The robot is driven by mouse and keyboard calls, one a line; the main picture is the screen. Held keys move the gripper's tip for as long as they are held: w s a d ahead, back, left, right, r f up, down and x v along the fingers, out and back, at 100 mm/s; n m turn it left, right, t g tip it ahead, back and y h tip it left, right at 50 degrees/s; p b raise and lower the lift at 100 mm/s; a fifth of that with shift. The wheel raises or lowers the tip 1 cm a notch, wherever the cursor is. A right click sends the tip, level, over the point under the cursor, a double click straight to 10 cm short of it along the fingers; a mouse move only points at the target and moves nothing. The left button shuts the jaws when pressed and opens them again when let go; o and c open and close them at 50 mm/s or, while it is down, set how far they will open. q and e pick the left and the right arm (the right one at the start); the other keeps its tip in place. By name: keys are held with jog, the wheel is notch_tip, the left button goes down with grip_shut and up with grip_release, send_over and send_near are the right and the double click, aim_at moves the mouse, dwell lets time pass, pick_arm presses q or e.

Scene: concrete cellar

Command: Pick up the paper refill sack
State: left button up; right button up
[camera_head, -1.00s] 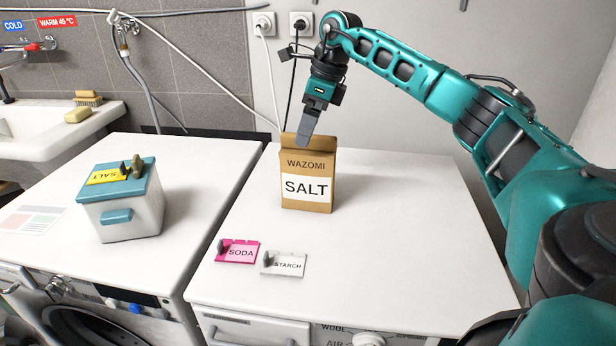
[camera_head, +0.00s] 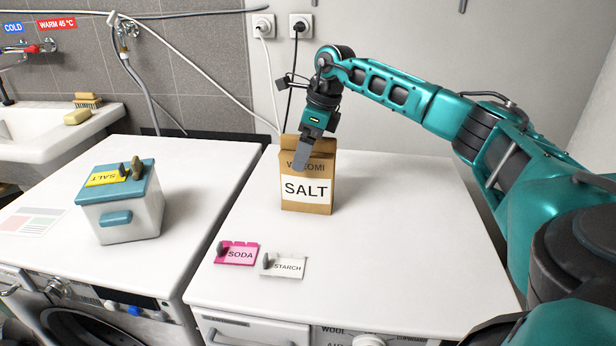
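The paper refill sack (camera_head: 306,190) is brown with a white SALT label and the name WAZOMI. It stands upright on the right washing machine. My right gripper (camera_head: 301,164) points down at the top of the sack, in front of its upper face, and covers part of the name. One flat finger shows clearly; the other finger is hidden, so I cannot tell how far apart they are or whether they touch the paper. My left gripper is not in view.
A pink SODA card (camera_head: 237,254) and a white STARCH card (camera_head: 283,265) lie in front of the sack. A white box with a blue lid (camera_head: 123,213) and yellow SALT tag stands on the left machine. A sink (camera_head: 40,135) is at far left. The right machine's top (camera_head: 400,240) is mostly clear.

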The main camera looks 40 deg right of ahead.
jog(key=shift+f, duration=0.15)
grip_shut()
dwell(1.0)
